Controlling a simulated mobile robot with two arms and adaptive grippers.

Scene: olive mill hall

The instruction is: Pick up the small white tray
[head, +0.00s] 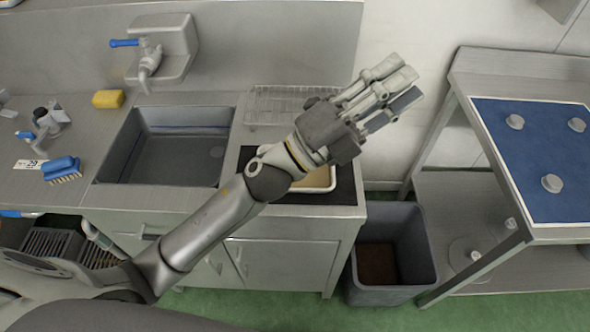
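The small white tray (322,180) sits on a black mat (345,187) at the right end of the steel counter. Its floor looks beige. My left wrist and forearm cross in front of it and hide most of it; its lower right part and a bit of its left edge show. My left gripper (403,88) is up and to the right of the tray, over the gap past the counter's end, with fingers pointing up and right. Its fingers look spread and empty. My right gripper is not in view.
A wire rack (277,103) stands behind the tray. A sink (175,150) with a tap is to the left, with a yellow sponge (108,98) and blue brush (62,169). A grey bin (393,255) and a blue-topped table (535,160) stand to the right.

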